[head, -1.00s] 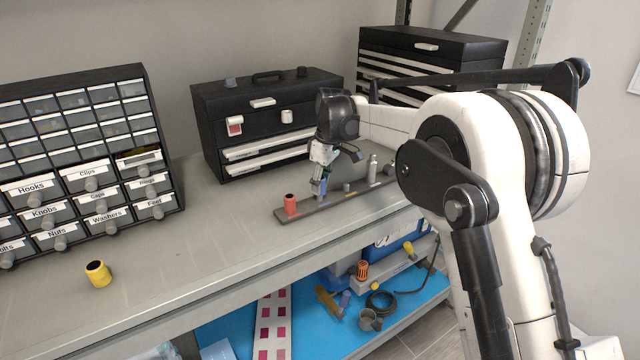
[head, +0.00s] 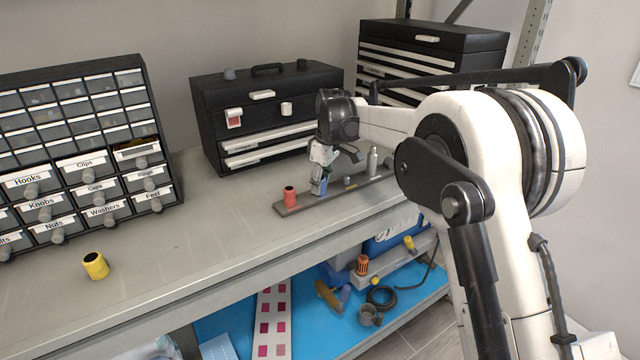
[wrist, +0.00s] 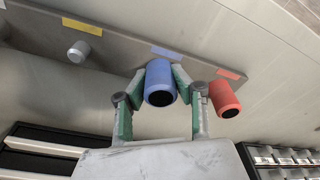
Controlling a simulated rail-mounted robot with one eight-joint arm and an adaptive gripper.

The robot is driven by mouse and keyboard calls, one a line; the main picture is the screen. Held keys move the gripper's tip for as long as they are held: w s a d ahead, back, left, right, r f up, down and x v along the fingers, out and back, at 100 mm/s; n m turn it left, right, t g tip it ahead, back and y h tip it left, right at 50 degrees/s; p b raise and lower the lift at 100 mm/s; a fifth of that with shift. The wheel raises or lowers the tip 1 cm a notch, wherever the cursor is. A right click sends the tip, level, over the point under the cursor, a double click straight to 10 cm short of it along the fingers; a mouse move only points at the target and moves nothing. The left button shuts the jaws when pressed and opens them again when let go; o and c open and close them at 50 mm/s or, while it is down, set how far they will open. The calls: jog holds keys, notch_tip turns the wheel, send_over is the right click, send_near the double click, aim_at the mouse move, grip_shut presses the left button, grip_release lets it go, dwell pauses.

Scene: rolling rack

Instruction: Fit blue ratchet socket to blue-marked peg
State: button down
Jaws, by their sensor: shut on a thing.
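My gripper (wrist: 157,98) is shut on the blue socket (wrist: 160,82), with a green-padded finger on each side. In the head view, my gripper (head: 322,178) points down at the peg rail (head: 330,197), with the blue socket (head: 320,187) low between its fingers. The blue mark (wrist: 166,52) on the rail is right beside the socket in the wrist view. The blue-marked peg is hidden, and I cannot tell how far the socket sits over it. The red socket (wrist: 224,98) stands at the red mark (wrist: 231,74), just beside one finger.
A bare peg (wrist: 78,51) stands by the yellow mark (wrist: 82,26). A grey socket (head: 372,161) stands further along the rail.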

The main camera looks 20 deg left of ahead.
jog(key=c, duration=1.4)
grip_release()
jog(key=r, duration=0.4)
jog(key=d+r, duration=0.1)
jog(key=r, duration=0.6)
jog(key=shift+s+d+r, duration=0.1)
jog(key=shift+d+r, duration=0.3)
